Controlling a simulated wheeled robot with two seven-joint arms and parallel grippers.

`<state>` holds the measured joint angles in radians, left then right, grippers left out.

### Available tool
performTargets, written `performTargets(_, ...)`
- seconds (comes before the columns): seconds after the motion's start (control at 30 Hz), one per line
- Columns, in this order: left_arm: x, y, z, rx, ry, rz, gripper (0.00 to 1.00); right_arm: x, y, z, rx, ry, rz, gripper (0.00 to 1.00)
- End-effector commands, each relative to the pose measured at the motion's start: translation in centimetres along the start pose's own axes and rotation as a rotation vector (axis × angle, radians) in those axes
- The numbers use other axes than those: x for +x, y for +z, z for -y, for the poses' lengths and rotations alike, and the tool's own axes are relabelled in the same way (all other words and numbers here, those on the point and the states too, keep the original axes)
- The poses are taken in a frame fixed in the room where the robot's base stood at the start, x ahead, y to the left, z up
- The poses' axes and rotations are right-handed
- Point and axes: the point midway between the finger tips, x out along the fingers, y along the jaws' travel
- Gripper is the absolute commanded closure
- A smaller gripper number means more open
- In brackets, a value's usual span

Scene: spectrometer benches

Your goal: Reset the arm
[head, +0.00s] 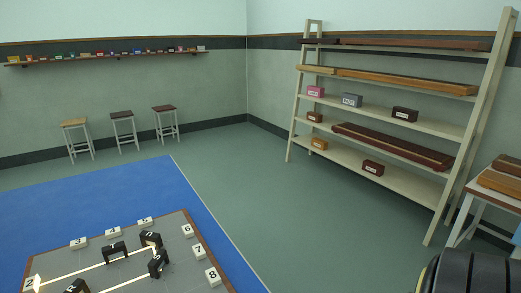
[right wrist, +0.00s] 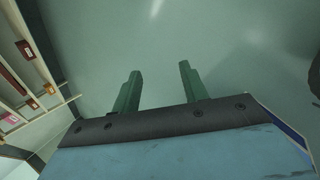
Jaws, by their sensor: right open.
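My right gripper (right wrist: 158,92) shows in the right wrist view. Its two green fingers are apart and nothing is between them; the plain floor lies beyond. In the head view a dark rounded part of my own body shows at the bottom right corner, with no fingers visible there. My left gripper is in neither view.
A grey bench top (head: 115,268) with numbered white blocks and black holders stands at the bottom left, on a blue floor area (head: 95,205). A tall shelf rack (head: 430,127) with boxes stands right. A side table (head: 490,212) is at the right edge. Green floor (head: 270,205) between is clear.

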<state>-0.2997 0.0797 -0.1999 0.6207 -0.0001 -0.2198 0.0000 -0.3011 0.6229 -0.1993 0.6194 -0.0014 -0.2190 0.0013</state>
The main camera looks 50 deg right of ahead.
Motion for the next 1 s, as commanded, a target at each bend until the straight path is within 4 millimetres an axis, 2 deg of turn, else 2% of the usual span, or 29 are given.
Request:
performTargets(0.03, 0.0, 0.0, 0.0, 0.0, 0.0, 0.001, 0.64, -0.1, -1.0, 4.3, 0.022, -0.053, -0.012, 0.56)
performTargets(0.1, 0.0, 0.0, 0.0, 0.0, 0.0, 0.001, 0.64, -0.4, -2.4, 9.6, 0.05, -0.118, -0.027, 0.56)
performTargets(0.17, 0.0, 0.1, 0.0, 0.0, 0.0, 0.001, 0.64, -1.1, -3.6, 14.1, 0.073, -0.173, -0.039, 0.56)
performTargets(0.2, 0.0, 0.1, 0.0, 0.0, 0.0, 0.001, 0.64, -1.6, -4.5, 17.0, 0.089, -0.21, -0.047, 0.56)
performTargets(0.3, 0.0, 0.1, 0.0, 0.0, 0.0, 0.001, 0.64, -3.4, -6.8, 23.9, 0.127, -0.3, -0.067, 0.56)
performTargets(0.4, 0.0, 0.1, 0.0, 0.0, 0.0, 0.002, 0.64, -5.5, -9.0, 29.7, 0.16, -0.377, -0.084, 0.56)
performTargets(0.5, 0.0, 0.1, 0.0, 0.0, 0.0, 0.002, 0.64, -7.4, -10.7, 33.8, 0.184, -0.436, -0.096, 0.56)
performTargets(0.6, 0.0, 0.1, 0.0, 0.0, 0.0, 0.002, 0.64, -8.8, -11.8, 36.4, 0.2, -0.473, -0.104, 0.56)
performTargets(0.7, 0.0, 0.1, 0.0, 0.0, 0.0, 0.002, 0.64, -9.4, -12.3, 37.5, 0.207, -0.489, -0.108, 0.56)
performTargets(1.0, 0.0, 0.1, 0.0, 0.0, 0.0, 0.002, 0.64, -9.5, -12.4, 37.7, 0.208, -0.491, -0.109, 0.56)
